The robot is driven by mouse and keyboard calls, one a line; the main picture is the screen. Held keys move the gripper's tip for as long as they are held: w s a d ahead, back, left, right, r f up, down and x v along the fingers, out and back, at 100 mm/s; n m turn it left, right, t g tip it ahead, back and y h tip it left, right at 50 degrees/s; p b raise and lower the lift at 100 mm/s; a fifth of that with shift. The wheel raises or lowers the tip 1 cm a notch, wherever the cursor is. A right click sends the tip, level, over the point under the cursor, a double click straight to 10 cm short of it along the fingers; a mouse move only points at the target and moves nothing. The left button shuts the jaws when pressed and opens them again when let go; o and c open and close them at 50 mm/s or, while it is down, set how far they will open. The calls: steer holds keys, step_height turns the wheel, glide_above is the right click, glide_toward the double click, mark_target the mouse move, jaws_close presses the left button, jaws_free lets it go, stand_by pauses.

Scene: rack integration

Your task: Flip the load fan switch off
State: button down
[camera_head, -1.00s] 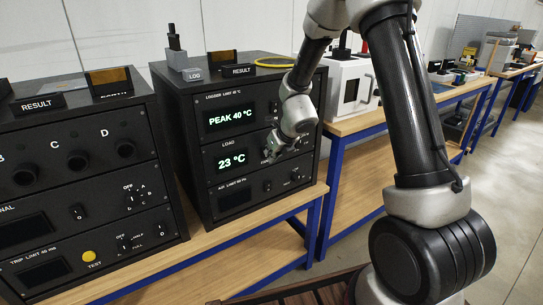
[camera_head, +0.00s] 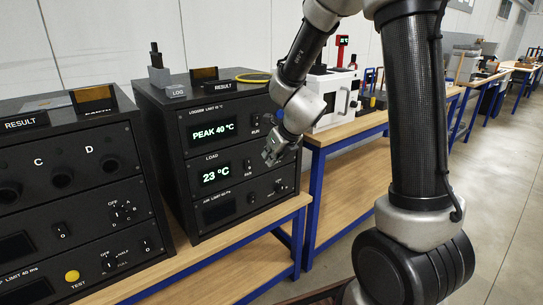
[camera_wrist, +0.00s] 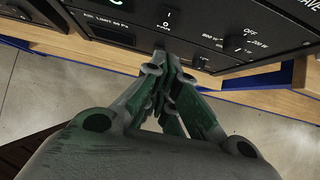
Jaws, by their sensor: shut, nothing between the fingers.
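The load panel on the middle rack unit has a lit display (camera_head: 215,174) reading 23 °C. Its small black switch (camera_head: 248,164) shows just right of the display, with a label below too small to read surely. Its position cannot be told. My gripper (camera_head: 271,157) is in front of the rack's right side, right of the switch and apparently apart from it. In the wrist view my gripper (camera_wrist: 165,62) is shut and empty.
The logger panel above reads PEAK 40 °C (camera_head: 214,130) and has its own switch (camera_head: 255,121). Another black rack (camera_head: 75,207) stands at left. A white box (camera_head: 333,96) stands behind on the bench.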

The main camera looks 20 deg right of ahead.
mark_target(249, 165)
steer(key=shift+s+d+r, duration=0.1)
steer(key=shift+s+r, duration=0.2)
steer(key=shift+r, duration=0.1)
steer(key=shift+s+f, duration=0.25)
steer(key=shift+f, duration=0.35)
steer(key=shift+f, duration=0.1)
steer(key=w+r+x, duration=0.1)
steer(key=w+x, duration=0.1)
steer(key=x, duration=1)
steer(key=shift+w+a, duration=0.35)
steer(key=shift+a, duration=0.05)
